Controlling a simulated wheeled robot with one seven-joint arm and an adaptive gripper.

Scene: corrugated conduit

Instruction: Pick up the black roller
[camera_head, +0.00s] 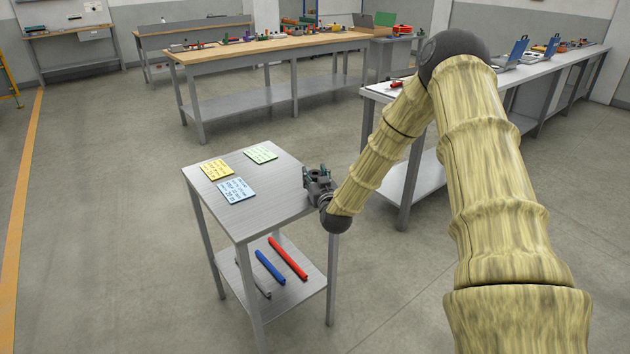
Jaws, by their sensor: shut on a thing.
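My gripper (318,179) is at the right edge of the small grey table (268,206), at about the height of its top. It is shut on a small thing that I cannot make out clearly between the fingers. Dark and greenish parts show at the gripper's end, too small to tell apart. I cannot tell whether the held thing is the black roller, and I see no black roller clearly elsewhere. Whether the held thing touches the tabletop is also unclear.
Yellow (216,169), green (260,154) and blue (235,189) cards lie on the tabletop. Red (288,258), blue (270,267) and grey bars (254,275) lie on its lower shelf. A long wooden bench (245,50) stands behind, a grey bench at right (560,62). Open floor lies left.

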